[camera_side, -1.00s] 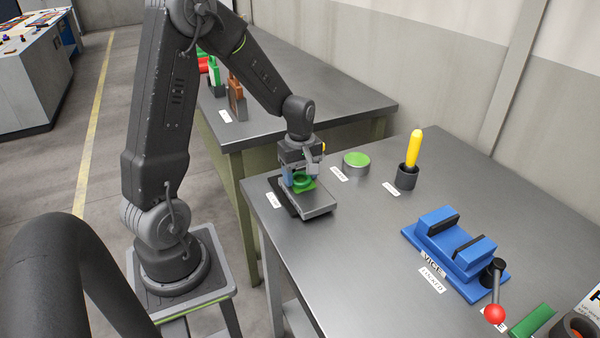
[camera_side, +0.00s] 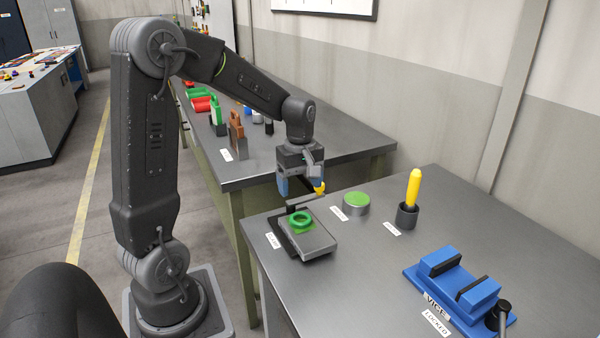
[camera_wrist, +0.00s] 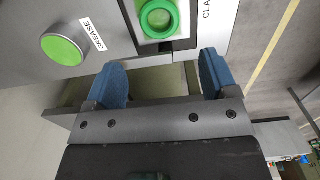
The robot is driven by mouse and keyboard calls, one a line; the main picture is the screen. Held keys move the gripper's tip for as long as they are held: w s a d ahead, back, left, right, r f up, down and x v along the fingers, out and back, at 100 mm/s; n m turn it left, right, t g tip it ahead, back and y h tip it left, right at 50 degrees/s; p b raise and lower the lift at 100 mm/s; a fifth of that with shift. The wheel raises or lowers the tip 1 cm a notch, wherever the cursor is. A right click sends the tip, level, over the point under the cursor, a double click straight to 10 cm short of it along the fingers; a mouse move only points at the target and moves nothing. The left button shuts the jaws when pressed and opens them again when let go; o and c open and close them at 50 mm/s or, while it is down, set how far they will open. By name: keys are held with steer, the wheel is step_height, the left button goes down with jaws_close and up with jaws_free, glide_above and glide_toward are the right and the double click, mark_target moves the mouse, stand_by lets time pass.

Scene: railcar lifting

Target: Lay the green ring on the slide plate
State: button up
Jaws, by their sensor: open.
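The green ring (camera_side: 300,217) lies on the green patch of the grey slide plate (camera_side: 316,240), near the left end of the bench. My gripper (camera_side: 301,190) is above and behind the ring in the side view, apart from it, with its blue fingers spread and nothing between them. In the wrist view the ring (camera_wrist: 158,17) sits on the plate at the top, beyond the open fingertips (camera_wrist: 161,75). The ring's underside is hidden, so I cannot tell exactly how it touches the plate.
A green-topped grease tin (camera_side: 356,203) stands right of the plate. A yellow-handled tool stands in a dark holder (camera_side: 407,215) farther right. A blue vice (camera_side: 455,282) is at the front right. Another bench (camera_side: 330,150) with several items stands behind. The bench middle is clear.

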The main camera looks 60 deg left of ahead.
steer(key=s+d+r+m+t, duration=0.2)
steer(key=s+d+r+m, duration=0.2)
steer(key=d+r+m, duration=0.4)
steer(key=s+d+r+m+t, duration=0.1)
steer(key=s+d+m+t, duration=0.2)
steer(key=s+d+m, duration=0.5)
steer(key=shift+s+d+m+t, duration=0.3)
steer(key=shift+s+d+m, duration=0.05)
steer(key=shift+d+m, duration=0.65)
